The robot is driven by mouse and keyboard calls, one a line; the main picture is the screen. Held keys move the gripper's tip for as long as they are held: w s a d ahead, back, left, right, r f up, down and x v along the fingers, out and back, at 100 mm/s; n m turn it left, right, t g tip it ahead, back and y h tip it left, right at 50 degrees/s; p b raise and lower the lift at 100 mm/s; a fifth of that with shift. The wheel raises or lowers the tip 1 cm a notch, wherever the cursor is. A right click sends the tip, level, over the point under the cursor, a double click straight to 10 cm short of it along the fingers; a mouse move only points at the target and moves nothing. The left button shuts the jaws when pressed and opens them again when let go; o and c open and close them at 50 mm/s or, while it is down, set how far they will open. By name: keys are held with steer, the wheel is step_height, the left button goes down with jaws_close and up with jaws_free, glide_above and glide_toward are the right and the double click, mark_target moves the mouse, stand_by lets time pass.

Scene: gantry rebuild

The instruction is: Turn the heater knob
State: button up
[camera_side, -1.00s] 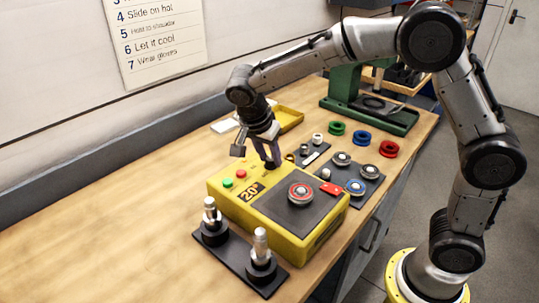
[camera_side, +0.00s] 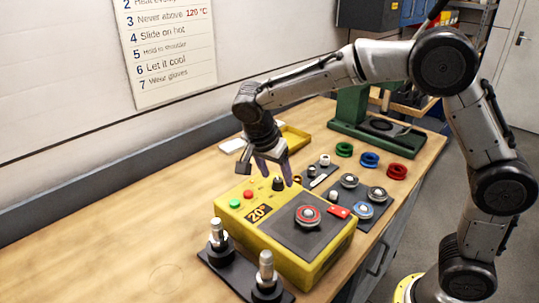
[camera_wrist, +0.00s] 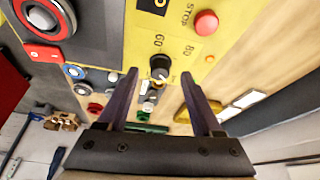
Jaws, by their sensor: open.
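The heater is a yellow box (camera_side: 232,213) with a dark top plate, a 20° display (camera_side: 258,214), and red and green buttons. Its black knob (camera_side: 278,184) sits at the back of the top face. In the wrist view the knob (camera_wrist: 159,67) has a pale pointer mark, with 60 and 80 printed beside it. My gripper (camera_side: 276,171) is open just above the knob, its fingers spread and the knob clear below them. In the wrist view the knob appears between the open fingertips (camera_wrist: 160,75), apparently untouched.
A red-ringed bearing (camera_side: 308,215) lies on the heater's plate. A black stand with two posts (camera_side: 230,262) is in front. Bearings sit on a dark tray (camera_side: 374,207) to the right, with coloured rings and a green press (camera_side: 350,108) behind. The left table is clear.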

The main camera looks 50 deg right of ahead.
steer(key=v, duration=1.2)
steer(key=shift+r, duration=0.25)
steer(key=s+d+r+t+y, duration=0.2)
steer(key=s+d+r, duration=0.4)
steer(key=s+d, duration=0.5)
steer(key=s+a+f+n+t+y, duration=0.2)
steer(key=s+f+n, duration=1)
steer(key=n, duration=0.4)
steer(key=shift+s+a+t+y, duration=0.3)
steer(key=shift+s+a+t, duration=0.05)
steer(key=shift+s+t, duration=0.05)
